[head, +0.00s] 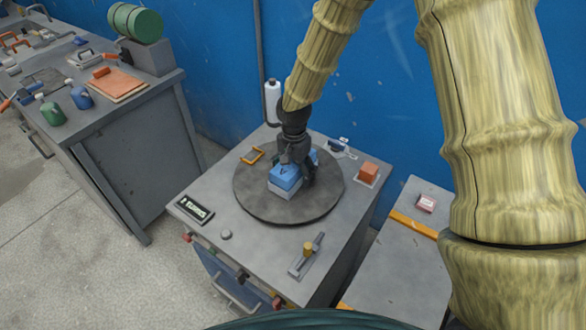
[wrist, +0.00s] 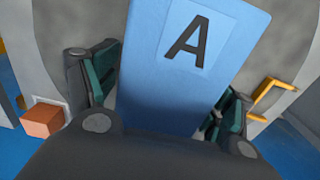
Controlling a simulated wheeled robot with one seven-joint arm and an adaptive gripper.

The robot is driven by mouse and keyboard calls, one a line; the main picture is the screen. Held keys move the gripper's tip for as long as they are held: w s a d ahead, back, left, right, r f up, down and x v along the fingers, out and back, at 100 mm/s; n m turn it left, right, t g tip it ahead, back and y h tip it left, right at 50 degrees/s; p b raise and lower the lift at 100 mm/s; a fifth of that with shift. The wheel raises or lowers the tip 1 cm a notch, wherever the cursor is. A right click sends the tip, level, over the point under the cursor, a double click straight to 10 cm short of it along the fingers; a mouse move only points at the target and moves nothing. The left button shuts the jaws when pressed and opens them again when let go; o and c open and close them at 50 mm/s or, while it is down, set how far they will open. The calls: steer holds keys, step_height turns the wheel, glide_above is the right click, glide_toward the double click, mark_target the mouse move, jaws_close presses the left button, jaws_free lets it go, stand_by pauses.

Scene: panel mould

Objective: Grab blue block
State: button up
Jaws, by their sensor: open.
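The blue block (head: 285,177) sits on a light grey block or base (head: 285,190) on the round dark turntable (head: 256,201). In the wrist view the blue block (wrist: 190,62) fills the middle, with a black letter A on a paler square. My gripper (head: 297,172) is down at the block from above. In the wrist view the teal-padded fingers of my gripper (wrist: 168,98) stand apart, one on each side of the block. The fingers are open, and whether they touch its sides cannot be told.
An orange block (head: 369,171) stands on a pad right of the turntable. A yellow-orange frame (head: 252,155) lies at its back left. A white bottle (head: 272,101) stands behind. A black labelled plate (head: 195,209) and a lever (head: 307,255) are near the front.

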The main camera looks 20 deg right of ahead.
steer(key=shift+f, duration=0.2)
steer(key=shift+c, duration=0.2)
steer(key=c, duration=1.4)
steer(key=shift+c, duration=0.7)
steer(key=shift+r, duration=0.2)
